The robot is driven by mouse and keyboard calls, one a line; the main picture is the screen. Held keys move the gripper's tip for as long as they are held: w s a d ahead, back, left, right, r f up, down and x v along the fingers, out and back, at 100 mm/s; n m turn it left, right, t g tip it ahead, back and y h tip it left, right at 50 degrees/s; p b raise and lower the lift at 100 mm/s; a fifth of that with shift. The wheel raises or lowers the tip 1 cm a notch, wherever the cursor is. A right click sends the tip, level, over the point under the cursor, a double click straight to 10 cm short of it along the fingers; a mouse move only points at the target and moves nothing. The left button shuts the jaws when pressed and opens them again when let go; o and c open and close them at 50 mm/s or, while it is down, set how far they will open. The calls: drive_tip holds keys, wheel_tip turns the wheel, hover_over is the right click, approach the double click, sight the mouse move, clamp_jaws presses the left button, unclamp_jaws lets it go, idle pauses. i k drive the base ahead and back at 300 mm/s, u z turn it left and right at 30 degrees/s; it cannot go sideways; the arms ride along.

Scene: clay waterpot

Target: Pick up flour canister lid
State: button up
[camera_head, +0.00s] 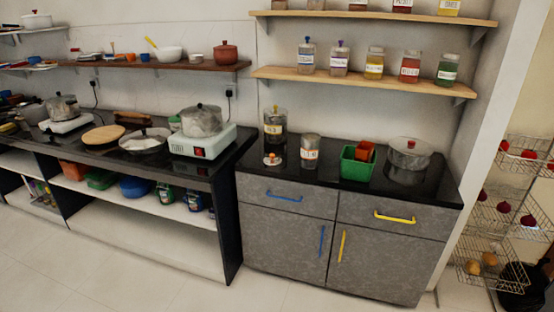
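A small round lid with a knob (271,159) lies on the black counter at the left end of the right-hand cabinet. It is pale with a brownish knob and looks like a canister lid. Just right of it stands a short canister (310,152) with a white label too small to read; no knob shows on its top. A taller glass canister (274,126) stands behind the lid, with a knobbed lid on it. I cannot tell from the labels which canister is flour. My gripper is not in view.
A green crate (360,167) with a reddish-brown box and a lidded metal pot (408,155) stand further right on the counter. A shelf (365,82) with several jars hangs above. The left counter holds a stove (202,142) with a pot. Floor (150,285) in front is clear.

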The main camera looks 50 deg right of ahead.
sight(272, 160)
drive_tip(key=u, duration=0.05)
drive_tip(key=i, duration=1)
drive_tip(key=z, duration=0.05)
